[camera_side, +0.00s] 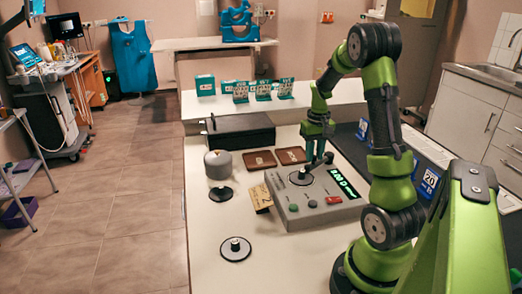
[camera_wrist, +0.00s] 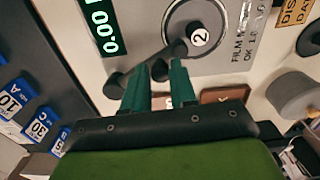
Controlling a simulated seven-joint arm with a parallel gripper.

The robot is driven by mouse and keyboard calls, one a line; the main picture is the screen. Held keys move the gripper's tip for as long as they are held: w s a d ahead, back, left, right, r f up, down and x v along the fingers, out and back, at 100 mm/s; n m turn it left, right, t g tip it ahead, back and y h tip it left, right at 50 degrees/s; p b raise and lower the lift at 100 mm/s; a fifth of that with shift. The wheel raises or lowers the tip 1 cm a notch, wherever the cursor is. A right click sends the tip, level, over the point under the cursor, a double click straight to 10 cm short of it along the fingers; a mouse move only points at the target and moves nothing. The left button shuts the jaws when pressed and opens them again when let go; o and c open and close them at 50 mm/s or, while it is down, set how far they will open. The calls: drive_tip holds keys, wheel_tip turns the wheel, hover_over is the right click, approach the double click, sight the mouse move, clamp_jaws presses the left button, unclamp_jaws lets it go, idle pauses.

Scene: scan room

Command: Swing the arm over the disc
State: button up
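The grey metering device (camera_side: 314,208) sits on the white table, with a green-lit display (camera_side: 343,183). Its disc (camera_side: 300,178) is a round grey plate; in the wrist view the disc (camera_wrist: 177,24) carries a dark puck marked 2 (camera_wrist: 199,38). The device's dark swing arm (camera_side: 321,161) lies at the back edge of the disc; in the wrist view this arm (camera_wrist: 139,76) extends toward the disc's rim. My gripper (camera_side: 315,155) points down at the swing arm. Its green fingers (camera_wrist: 159,68) are apart, with a dark knob between their tips; contact is unclear.
A grey cylinder (camera_side: 218,164) stands left of the device. A black disc with a knob (camera_side: 235,249) lies near the front. Two brown trays (camera_side: 259,159) and a black case (camera_side: 239,131) are behind. Numbered blue cards (camera_side: 429,182) stand at right. The front table area is mostly clear.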

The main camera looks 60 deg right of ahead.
drive_tip(key=o, duration=0.4)
drive_tip(key=shift+c, duration=0.2)
wheel_tip(320, 180, up, 17)
idle(0.4)
drive_tip(key=w+a+f+t, duration=0.1)
drive_tip(key=w+a+t, duration=0.1)
drive_tip(key=a, duration=0.5)
drive_tip(key=w+a+f+t, duration=0.1)
drive_tip(key=a+t, duration=0.1)
drive_tip(key=a, duration=0.5)
drive_tip(key=s+a+n+t+y, duration=0.1)
drive_tip(key=s+a+n, duration=0.1)
drive_tip(key=a, duration=0.7)
drive_tip(key=s+a+n+t+y, duration=0.1)
drive_tip(key=s+a+n+t, duration=0.1)
drive_tip(key=a, duration=0.8)
drive_tip(key=shift+s+a, duration=0.15)
drive_tip(key=shift+s, duration=0.5)
